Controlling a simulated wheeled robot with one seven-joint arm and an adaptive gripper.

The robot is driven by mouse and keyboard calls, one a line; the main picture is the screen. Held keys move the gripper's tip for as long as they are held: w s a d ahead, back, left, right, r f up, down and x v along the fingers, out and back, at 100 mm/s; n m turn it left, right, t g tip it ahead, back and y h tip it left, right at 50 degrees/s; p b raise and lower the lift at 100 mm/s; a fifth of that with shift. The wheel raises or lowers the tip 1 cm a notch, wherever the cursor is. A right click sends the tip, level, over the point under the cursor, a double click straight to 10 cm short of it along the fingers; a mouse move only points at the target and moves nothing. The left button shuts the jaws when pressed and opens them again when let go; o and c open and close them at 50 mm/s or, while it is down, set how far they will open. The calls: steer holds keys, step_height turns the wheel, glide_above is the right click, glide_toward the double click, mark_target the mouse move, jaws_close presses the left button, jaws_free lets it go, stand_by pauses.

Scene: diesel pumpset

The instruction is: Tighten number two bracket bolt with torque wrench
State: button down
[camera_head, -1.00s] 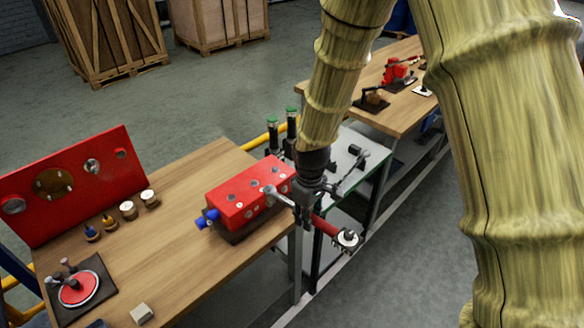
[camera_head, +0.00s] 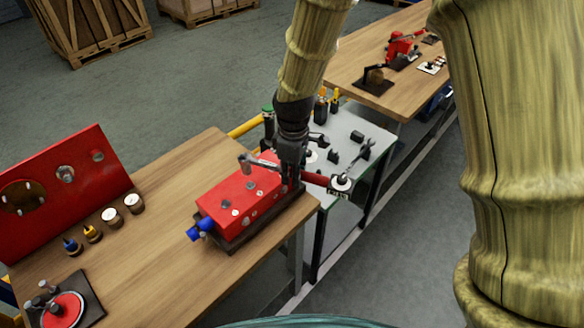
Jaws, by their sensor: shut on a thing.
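My gripper (camera_head: 290,180) is shut on a torque wrench with a red handle (camera_head: 316,179). The wrench lies roughly level across the picture. Its grey head (camera_head: 246,163) appears over the far edge of the red block (camera_head: 228,205), and its round grip end (camera_head: 341,184) reaches past the bench edge on the right. The block has several round bolt heads on it, a blue fitting (camera_head: 201,229) at its near left end and a dark base. I cannot tell whether the head touches a bolt. My gripper hides the block's right end. I cannot tell which bolt is number two.
The wooden bench (camera_head: 165,245) carries an upright red panel (camera_head: 60,185), small pots and a red disc on a dark plate (camera_head: 62,310). A pale tool table (camera_head: 345,125) stands right behind the gripper. Another wooden bench (camera_head: 350,55) is beyond. Bare bench lies left of the block.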

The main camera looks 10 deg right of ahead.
steer(key=shift+s+d+r, duration=0.1)
steer(key=shift+d+p, duration=0.1)
steer(key=shift+p, duration=0.25)
steer(key=shift+f+b, duration=0.75)
steer(key=shift+f, duration=1.35)
steer(key=shift+w+d+n+p, duration=0.3)
steer(key=shift+w+n+p, duration=0.5)
steer(key=shift+w+n, duration=0.9)
steer(key=shift+w+d+n+p, duration=0.3)
steer(key=shift+w+n+p, duration=0.5)
steer(key=shift+w+n, duration=0.85)
steer(key=shift+w+d+n+p, duration=0.3)
steer(key=shift+w+n+p, duration=0.75)
steer(key=shift+w, duration=1.1)
steer(key=shift+f, duration=0.75)
steer(key=shift+s, duration=0.2)
steer(key=shift+s+d+m, duration=0.15)
steer(key=shift+s+m, duration=1.55)
steer(key=shift+s, duration=0.4)
